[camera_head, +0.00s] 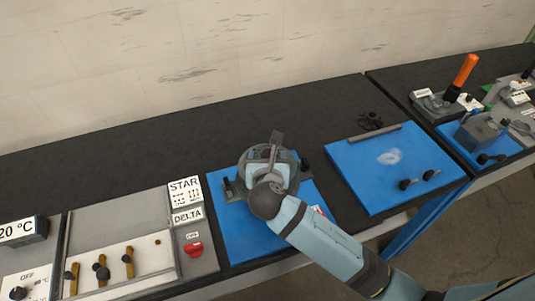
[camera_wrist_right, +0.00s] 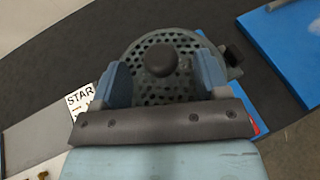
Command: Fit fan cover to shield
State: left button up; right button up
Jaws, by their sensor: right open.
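The fan cover (camera_wrist_right: 150,88) is a dark grey perforated disc with a round knob (camera_wrist_right: 161,60) at its middle. It shows in the right wrist view just beyond my right gripper (camera_wrist_right: 163,76). The two blue fingers are spread apart on either side of the knob, and I cannot tell whether they touch the disc. In the head view my right gripper (camera_head: 270,170) is over a round grey body (camera_head: 247,158) on a blue mat (camera_head: 238,240). My wrist hides much of this body. I cannot make out the shield separately beneath the cover. My left gripper is not in view.
Left of the mat are a panel with STAR and DELTA labels (camera_head: 186,200) and a red switch (camera_head: 193,249). A second blue mat (camera_head: 385,165) to the right is mostly clear, with small dark parts at its front. The dark bench (camera_head: 110,150) is free behind.

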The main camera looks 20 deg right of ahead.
jog(key=b+v, duration=0.1)
jog(key=v, duration=1)
jog(key=shift+w, duration=0.1)
jog(key=s+d+f+m+g+y, duration=0.2)
jog(key=s+d+f+m+g, duration=0.45)
jog(key=m, duration=0.85)
jog(key=s+d+f+m+g+y, duration=0.35)
jog(key=s+d+m, duration=0.35)
jog(key=s+m, duration=0.6)
jog(key=w+a+f+t+y, duration=0.1)
jog(key=w+a+f+t, duration=0.1)
jog(key=f, duration=0.5)
jog(key=w+a+f+m+t+y, duration=0.1)
jog(key=w+a+f+t, duration=0.2)
jog(key=w+f+t, duration=0.2)
jog(key=shift+a+f+t, duration=0.3)
jog(key=shift+a+f, duration=0.05)
jog(key=shift+f, duration=0.8)
